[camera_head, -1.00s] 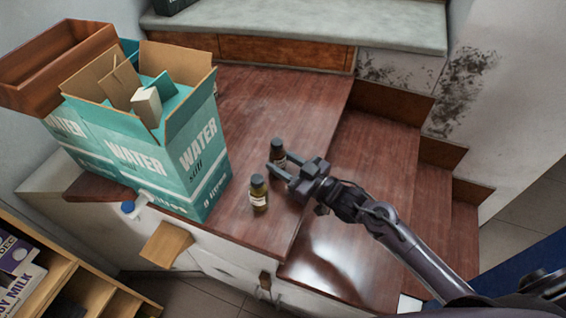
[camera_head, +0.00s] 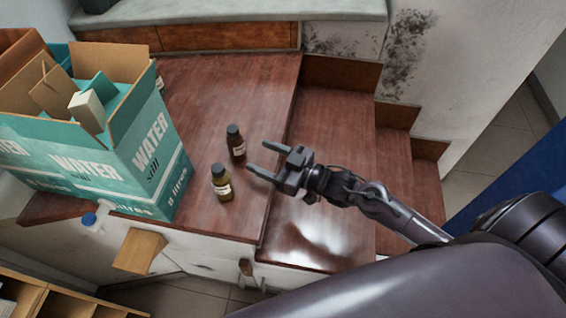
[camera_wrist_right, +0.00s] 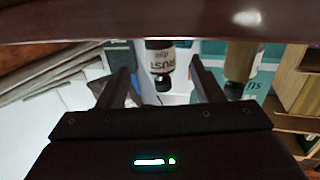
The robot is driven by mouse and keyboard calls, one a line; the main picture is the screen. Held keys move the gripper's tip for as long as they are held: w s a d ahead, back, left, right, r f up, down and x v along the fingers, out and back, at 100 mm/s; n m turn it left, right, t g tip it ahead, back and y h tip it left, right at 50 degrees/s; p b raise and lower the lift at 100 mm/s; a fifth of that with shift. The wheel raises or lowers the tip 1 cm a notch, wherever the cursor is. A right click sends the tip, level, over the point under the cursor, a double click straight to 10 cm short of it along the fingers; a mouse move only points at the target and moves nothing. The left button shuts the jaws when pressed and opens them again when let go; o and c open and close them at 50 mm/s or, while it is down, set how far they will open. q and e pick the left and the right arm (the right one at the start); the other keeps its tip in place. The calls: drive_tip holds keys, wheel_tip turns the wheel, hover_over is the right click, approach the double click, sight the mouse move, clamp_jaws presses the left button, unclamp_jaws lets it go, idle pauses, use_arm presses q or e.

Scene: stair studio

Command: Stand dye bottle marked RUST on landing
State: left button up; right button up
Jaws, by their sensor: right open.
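The dye bottle marked RUST (camera_wrist_right: 160,60), brown with a black cap and a white label, shows between the open fingers in the right wrist view, where the picture is upside down. In the head view it appears to be the farther bottle (camera_head: 236,143), upright on the red-brown wooden landing (camera_head: 200,90). A similar bottle (camera_head: 221,182) stands nearer, and shows to the right in the wrist view (camera_wrist_right: 241,60); its label is unreadable. My right gripper (camera_head: 257,158) is open and empty, just right of both bottles, fingertips pointing toward them. My left gripper is out of view.
A teal WATER carton (camera_head: 155,165) stands left of the bottles, with an open top. Steps (camera_head: 340,130) go down on the right. A blue-capped bottle (camera_head: 90,220) and a wooden block (camera_head: 140,250) are at lower left. The landing behind the bottles is clear.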

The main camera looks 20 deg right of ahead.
drive_tip(key=v, duration=0.5)
drive_tip(key=shift+s+d, duration=0.2)
drive_tip(key=shift+s, duration=0.1)
